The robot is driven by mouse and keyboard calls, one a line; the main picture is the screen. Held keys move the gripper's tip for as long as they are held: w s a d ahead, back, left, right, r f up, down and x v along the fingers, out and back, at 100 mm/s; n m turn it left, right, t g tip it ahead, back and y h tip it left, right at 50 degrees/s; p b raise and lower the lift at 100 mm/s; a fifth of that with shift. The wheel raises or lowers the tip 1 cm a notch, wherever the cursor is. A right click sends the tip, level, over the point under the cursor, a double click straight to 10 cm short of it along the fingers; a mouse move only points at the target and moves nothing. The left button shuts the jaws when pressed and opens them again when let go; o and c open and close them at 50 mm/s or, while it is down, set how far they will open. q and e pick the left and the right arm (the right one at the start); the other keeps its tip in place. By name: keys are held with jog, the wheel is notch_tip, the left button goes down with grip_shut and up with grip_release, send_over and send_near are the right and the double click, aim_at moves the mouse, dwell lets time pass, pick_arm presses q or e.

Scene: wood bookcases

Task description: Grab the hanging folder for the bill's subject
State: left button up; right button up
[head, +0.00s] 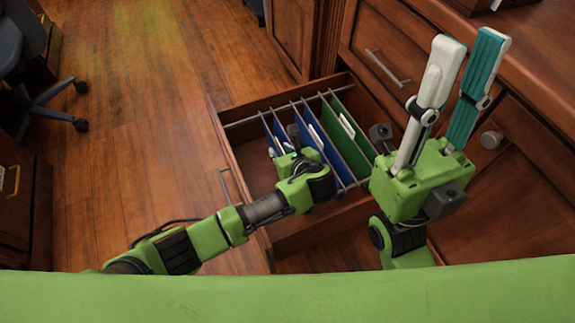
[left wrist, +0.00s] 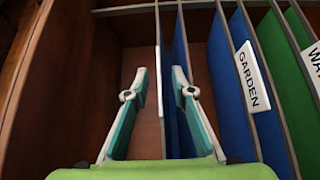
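Blue and green hanging folders hang from metal rails in an open wooden drawer (head: 222,140). In the left wrist view, one blue folder (left wrist: 232,85) has a white tab reading "GARDEN" (left wrist: 250,75). A green folder (left wrist: 290,95) right of it has a tab cut off after "WA". My left gripper (left wrist: 159,72) points down into the drawer, fingers apart, with a thin folder edge (left wrist: 158,50) and a blue folder (left wrist: 180,130) between or beside them; contact is unclear. In the head view its arm hides part of the folders. My right gripper (head: 468,55) is open, empty and raised beside the drawer. No bill is visible.
The drawer's left part is bare. Closed wooden cabinet fronts (head: 375,40) with metal handles stand behind and right of it. A grey office chair (head: 45,85) stands at far left. The wooden floor (head: 130,120) between is clear.

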pick_arm(q)
jog(key=shift+c, duration=0.3)
grip_shut()
jog(key=shift+r, duration=0.1)
